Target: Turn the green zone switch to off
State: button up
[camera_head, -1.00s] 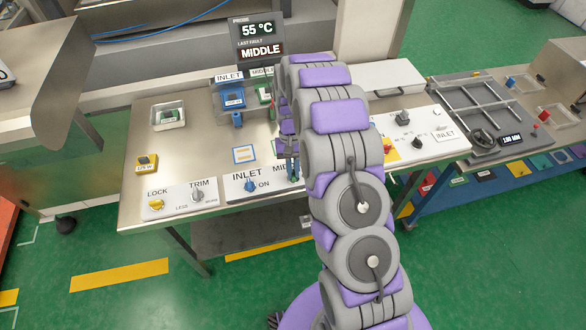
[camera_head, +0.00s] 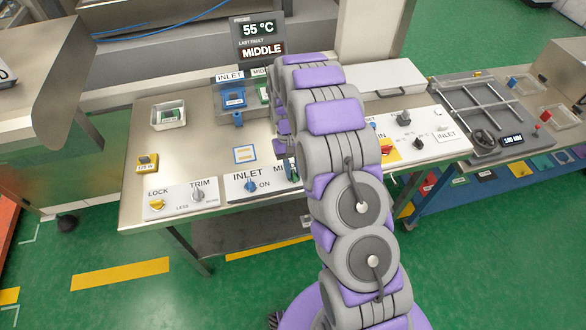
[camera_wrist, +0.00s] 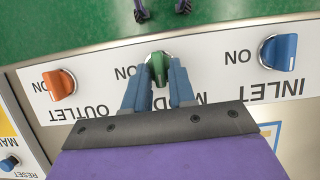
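The green zone switch (camera_wrist: 158,68) is a knob on a white panel, with "ON" printed beside it in the wrist view. My gripper (camera_wrist: 160,70) has its two blue fingers apart, one on each side of this knob. I cannot tell whether the fingers press on it. In the head view the green knob (camera_head: 293,174) shows beside my arm, which hides most of the gripper and part of the "MID..." label. The fingers partly cover the knob, so its exact pointing is hard to read.
The blue inlet knob (camera_wrist: 279,52) and the orange outlet knob (camera_wrist: 60,85) flank the green one in the wrist view. A small blue reset knob (camera_wrist: 9,163) is lower left. A display (camera_head: 258,38) reads 55 °C and last fault MIDDLE.

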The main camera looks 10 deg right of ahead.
jog(key=shift+o, duration=1.1)
jog(key=shift+s, duration=0.1)
jog(key=v, duration=1.7)
jog(key=shift+p, duration=0.4)
jog(key=shift+a, duration=0.1)
jog(key=shift+r, duration=0.1)
